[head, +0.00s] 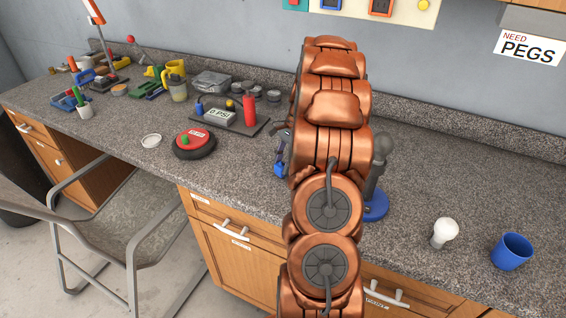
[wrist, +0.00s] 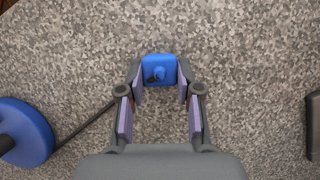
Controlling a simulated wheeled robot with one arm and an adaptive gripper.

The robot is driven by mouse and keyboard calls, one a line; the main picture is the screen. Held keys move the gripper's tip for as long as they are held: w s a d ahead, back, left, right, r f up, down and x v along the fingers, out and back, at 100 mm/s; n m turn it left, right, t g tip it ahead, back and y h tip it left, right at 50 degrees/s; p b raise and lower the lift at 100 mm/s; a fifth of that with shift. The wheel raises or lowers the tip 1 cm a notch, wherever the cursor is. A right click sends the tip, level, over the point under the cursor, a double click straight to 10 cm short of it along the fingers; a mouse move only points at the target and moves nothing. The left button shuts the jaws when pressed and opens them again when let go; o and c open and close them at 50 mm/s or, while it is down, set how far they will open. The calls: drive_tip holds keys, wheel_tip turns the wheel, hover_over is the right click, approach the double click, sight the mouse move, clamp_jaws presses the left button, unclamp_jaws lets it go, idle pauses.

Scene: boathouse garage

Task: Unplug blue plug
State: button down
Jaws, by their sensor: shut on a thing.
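The blue plug (wrist: 159,71) shows in the wrist view as a square blue block with a small round raised part and a dark bit on it. My gripper (wrist: 160,82) has its two fingers on the block's left and right sides, shut on it. In the head view my gripper (head: 284,148) is partly hidden behind my copper arm, and the blue plug (head: 279,170) shows just below it over the counter. A dark cord (wrist: 85,127) runs from a blue round base (wrist: 22,132) toward my left finger. I cannot tell whether the plug sits in a socket.
The blue base (head: 376,207) carries a grey stem just right of my arm. A white bulb (head: 445,231) and a blue mug (head: 512,251) stand farther right. A dark tray (head: 237,121) and a red-and-black round object (head: 194,142) lie left. The back right counter (head: 480,165) is clear.

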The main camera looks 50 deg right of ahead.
drive_tip(key=shift+f, duration=0.15)
idle(0.3)
drive_tip(key=c, duration=0.7)
unclamp_jaws()
drive_tip(key=shift+v, duration=6)
